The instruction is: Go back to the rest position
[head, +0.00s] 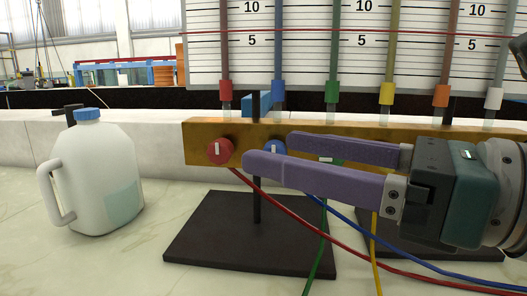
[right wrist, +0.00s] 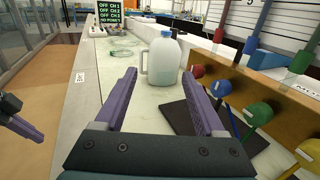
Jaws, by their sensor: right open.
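My right gripper (head: 268,150) reaches in from the right in the head view. Its two purple fingers are apart with nothing between them. They lie in front of the brass-coloured manifold bar (head: 200,131), overlapping the blue knob (head: 275,147) and the green knob in the picture; I cannot tell whether they touch. The red knob (head: 220,151) is clear of the fingers. In the right wrist view the open fingers (right wrist: 158,75) point towards the white jug (right wrist: 161,62), which stands beyond them. Part of my left gripper (right wrist: 25,125) shows at the left edge there; its opening is unclear.
The white jug with a blue cap (head: 95,180) stands upright left of the black base plate (head: 220,235). Red, blue, green and yellow hoses trail over the pale bench (head: 60,265). Coloured tubes rise before a scale board (head: 300,60). A sign (right wrist: 108,18) stands at the back.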

